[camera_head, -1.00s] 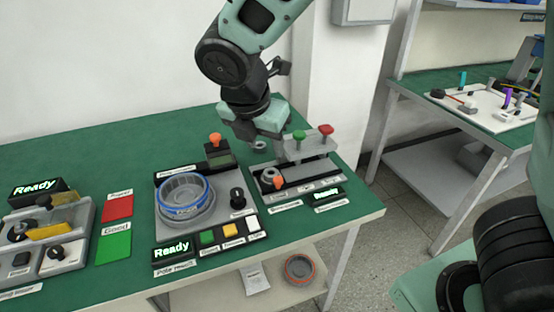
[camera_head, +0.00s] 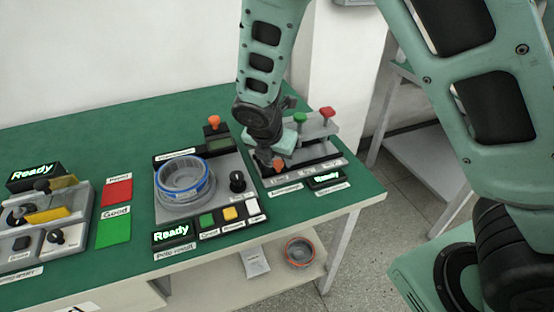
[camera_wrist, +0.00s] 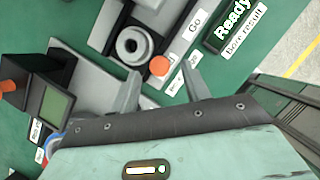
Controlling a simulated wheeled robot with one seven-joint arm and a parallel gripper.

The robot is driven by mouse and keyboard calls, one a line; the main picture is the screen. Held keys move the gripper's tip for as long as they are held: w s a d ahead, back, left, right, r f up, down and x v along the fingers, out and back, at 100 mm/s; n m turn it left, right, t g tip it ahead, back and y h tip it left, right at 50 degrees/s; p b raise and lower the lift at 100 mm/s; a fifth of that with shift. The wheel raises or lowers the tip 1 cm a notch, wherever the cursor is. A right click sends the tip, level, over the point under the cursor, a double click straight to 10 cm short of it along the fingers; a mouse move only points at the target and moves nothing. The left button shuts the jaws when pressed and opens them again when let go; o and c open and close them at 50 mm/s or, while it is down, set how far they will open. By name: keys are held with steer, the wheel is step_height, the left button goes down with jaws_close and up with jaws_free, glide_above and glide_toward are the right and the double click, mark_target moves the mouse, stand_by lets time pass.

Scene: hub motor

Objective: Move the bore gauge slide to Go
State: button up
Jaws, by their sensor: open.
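The bore gauge slide shows its orange knob (camera_wrist: 160,66) in the wrist view, beside the grey ring (camera_wrist: 131,45) in its dark track. In the head view the knob (camera_head: 279,163) is at the left end of the gauge. A white "Go" label (camera_wrist: 195,22) lies farther along the track edge, away from the knob; a second label near the knob is partly hidden. My gripper (camera_wrist: 160,78) is open, its two fingers to either side of the knob in the picture. I cannot tell whether they touch it. In the head view my wrist covers part of the gauge.
The bore result display (camera_wrist: 232,28) reads Ready. Green (camera_head: 299,118) and red (camera_head: 327,113) knobs stand on the gauge's rear bracket. A blue-rimmed ring fixture (camera_head: 184,180) and a small screen post with an orange knob (camera_head: 213,121) stand to the left.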

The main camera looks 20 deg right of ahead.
steer(key=shift+x, duration=0.95)
jaws_close()
steer(key=d, duration=0.8)
steer(key=shift+p, duration=0.3)
jaws_free()
